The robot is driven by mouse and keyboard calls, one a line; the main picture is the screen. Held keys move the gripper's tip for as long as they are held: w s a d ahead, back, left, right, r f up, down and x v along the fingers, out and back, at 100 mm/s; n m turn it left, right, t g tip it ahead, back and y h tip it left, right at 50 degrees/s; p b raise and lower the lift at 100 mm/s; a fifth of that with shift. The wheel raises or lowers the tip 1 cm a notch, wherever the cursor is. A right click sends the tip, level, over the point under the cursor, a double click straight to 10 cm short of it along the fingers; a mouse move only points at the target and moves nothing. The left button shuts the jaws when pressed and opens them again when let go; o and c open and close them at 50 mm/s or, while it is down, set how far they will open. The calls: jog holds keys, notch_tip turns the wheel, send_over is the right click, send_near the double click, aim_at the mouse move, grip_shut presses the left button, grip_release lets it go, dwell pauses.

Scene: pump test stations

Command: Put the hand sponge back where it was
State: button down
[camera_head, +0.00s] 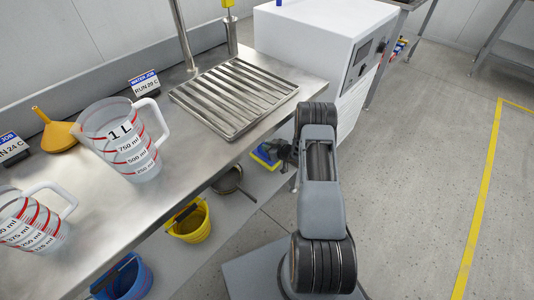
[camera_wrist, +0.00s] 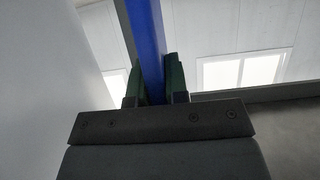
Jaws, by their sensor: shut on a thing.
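In the wrist view my gripper (camera_wrist: 157,88) is shut on a blue piece (camera_wrist: 144,35), which stands between the two dark green finger pads and runs out of the top of the picture. It appears to be part of the sponge.
The steel bench (camera_head: 100,235) holds a drain rack (camera_head: 235,97), measuring jugs (camera_head: 124,140) and a yellow funnel (camera_head: 58,136). Below are a pan (camera_head: 228,181), a yellow bucket (camera_head: 190,222) and a blue bucket (camera_head: 125,280). A white cabinet (camera_head: 300,45) stands behind. Floor at right is clear.

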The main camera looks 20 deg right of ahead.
jog(key=shift+w+f, duration=0.2)
jog(key=shift+f, duration=0.15)
jog(key=shift+f+b, duration=0.85)
jog(key=shift+f, duration=0.6)
jog(key=shift+f, duration=0.1)
jog(key=c, duration=1.6)
grip_release()
jog(key=shift+f, duration=0.15)
jog(key=o, duration=0.5)
